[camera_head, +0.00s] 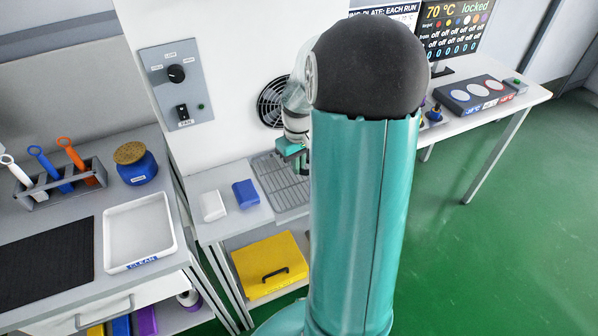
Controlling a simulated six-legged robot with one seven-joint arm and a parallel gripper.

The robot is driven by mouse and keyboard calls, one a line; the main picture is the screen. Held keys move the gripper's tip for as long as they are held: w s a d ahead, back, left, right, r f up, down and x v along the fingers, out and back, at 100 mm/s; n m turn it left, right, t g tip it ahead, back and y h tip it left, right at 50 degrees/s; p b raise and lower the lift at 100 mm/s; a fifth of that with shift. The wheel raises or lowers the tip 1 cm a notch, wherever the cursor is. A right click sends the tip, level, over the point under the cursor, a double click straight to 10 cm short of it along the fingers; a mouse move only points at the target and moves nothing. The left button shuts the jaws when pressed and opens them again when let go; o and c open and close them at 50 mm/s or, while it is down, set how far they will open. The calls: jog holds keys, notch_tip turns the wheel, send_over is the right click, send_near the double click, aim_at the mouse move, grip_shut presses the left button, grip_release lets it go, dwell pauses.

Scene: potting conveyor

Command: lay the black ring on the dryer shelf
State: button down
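The dryer shelf (273,177) is a grey slatted rack on the bench below a round black fan in the white wall. My gripper (297,158) is over the back part of the rack, in front of the fan. My own teal arm hides much of it and the right part of the rack. I cannot make out its fingertips, whether they are open or shut, or whether they hold anything. I do not see the black ring; it may be hidden behind my arm or in the gripper.
A white block (213,206) and a blue block (246,194) lie left of the rack. A yellow case (270,265) is on the shelf below. A white tray (165,205), a blue jar (137,165) and a tool holder (70,190) stand on the left bench.

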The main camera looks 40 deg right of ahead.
aim_at(299, 181)
jog(key=shift+d+f, duration=0.1)
jog(key=shift+f, duration=1.55)
jog(key=shift+f, duration=0.2)
jog(key=c, duration=1.6)
grip_release()
